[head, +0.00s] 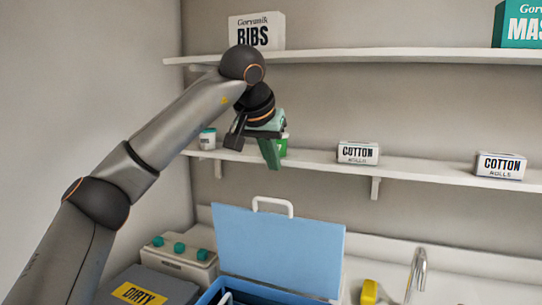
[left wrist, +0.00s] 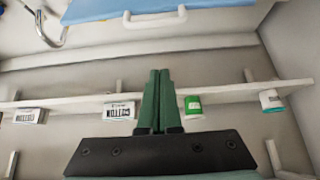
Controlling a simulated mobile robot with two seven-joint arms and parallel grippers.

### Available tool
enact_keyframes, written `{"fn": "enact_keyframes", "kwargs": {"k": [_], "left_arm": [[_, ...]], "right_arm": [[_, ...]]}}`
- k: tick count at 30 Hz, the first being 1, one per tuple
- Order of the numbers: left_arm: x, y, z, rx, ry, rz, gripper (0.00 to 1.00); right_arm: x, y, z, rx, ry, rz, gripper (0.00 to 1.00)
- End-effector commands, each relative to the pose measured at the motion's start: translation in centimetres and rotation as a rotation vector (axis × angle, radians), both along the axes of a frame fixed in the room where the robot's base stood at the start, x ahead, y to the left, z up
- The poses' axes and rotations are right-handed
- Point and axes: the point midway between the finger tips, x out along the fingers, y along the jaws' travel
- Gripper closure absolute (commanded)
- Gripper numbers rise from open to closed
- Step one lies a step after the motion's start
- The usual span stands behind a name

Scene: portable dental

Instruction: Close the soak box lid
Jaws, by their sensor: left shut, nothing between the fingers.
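The soak box is blue, at the bottom of the head view, with its rim (head: 208,297) partly cut off by the frame. Its light blue lid (head: 280,250) stands open, raised upright behind the box, with a white handle (head: 272,200) on its upper edge. In the left wrist view the lid (left wrist: 95,9) and its handle (left wrist: 155,18) show at the top edge. My left gripper (head: 271,158) is shut and empty, above the lid in the head view, in front of the lower shelf. Its green fingers (left wrist: 159,90) are together in the left wrist view. My right gripper is not in view.
A grey box marked DIRTY (head: 150,292) and a white unit with teal knobs (head: 180,258) stand left of the soak box. A faucet (head: 416,270) and a yellow item (head: 369,292) are at right. The lower shelf (head: 420,170) holds cotton rolls boxes (head: 358,153).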

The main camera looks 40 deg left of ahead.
Motion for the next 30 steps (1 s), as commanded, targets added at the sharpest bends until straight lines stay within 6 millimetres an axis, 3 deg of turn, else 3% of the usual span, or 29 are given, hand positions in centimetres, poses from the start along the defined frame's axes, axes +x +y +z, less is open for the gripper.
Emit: {"fn": "enact_keyframes", "kwargs": {"k": [8,18,30], "left_arm": [[3.5,0.9,-5.3,0.000,0.006,0.001,1.00],[0.0,0.0,-5.8,0.000,0.000,0.000,1.00],[-0.5,-0.1,-5.9,-0.002,0.001,0.000,1.00]], "right_arm": [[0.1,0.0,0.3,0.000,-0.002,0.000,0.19],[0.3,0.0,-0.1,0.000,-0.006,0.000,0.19],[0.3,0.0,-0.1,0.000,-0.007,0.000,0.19]]}}
